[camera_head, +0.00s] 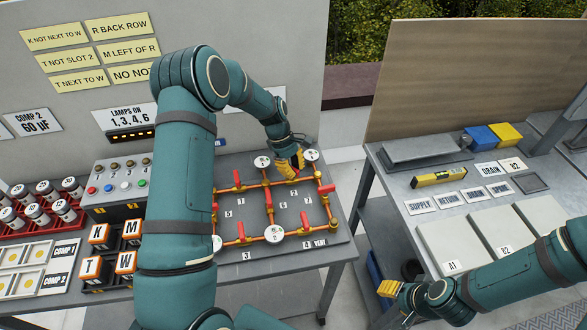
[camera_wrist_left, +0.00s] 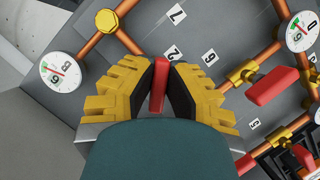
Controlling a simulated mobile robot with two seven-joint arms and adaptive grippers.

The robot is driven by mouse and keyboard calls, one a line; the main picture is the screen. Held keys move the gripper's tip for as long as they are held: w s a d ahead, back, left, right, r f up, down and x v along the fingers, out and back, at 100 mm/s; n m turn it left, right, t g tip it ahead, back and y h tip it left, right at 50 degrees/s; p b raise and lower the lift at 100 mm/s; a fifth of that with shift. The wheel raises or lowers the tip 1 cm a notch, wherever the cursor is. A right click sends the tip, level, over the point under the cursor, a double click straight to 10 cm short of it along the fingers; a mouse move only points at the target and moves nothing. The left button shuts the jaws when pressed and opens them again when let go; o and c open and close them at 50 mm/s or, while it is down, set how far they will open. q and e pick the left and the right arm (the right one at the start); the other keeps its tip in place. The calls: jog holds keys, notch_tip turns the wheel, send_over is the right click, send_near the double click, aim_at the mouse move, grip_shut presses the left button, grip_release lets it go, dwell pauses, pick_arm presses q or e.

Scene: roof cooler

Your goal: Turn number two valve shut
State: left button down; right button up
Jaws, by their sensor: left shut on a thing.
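The pipe board (camera_head: 255,212) carries copper pipes, round gauges and several red valve handles. The number two label (camera_head: 294,192) lies just below my left gripper (camera_head: 297,161) in the head view. In the left wrist view, the yellow fingers of my left gripper (camera_wrist_left: 160,85) are closed around a red valve handle (camera_wrist_left: 160,72), beside a label 2 (camera_wrist_left: 174,53). The handle stands upright in that picture between the black pads. My right gripper (camera_head: 389,289) hangs low, away from the board.
Another red handle (camera_wrist_left: 272,86) and a gauge (camera_wrist_left: 63,72) are close by in the left wrist view. A box with lettered orange blocks (camera_head: 130,230) stands left of the board. A second bench (camera_head: 430,235) with plates and a yellow level (camera_head: 438,177) stands right, across a gap.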

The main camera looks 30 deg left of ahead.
pick_arm(q)
jog(key=m+g, duration=0.1)
jog(key=m, duration=0.2)
jog(key=m+g+y, duration=0.1)
jog(key=m, duration=0.2)
jog(key=shift+s+f+b, duration=0.1)
jog(key=shift+s+b, duration=0.1)
jog(key=shift+b, duration=0.1)
jog(key=shift+m, duration=0.4)
jog(key=c, duration=1)
grip_release()
jog(key=shift+a, duration=0.1)
jog(key=v, duration=1.2)
jog(key=shift+w, duration=0.15)
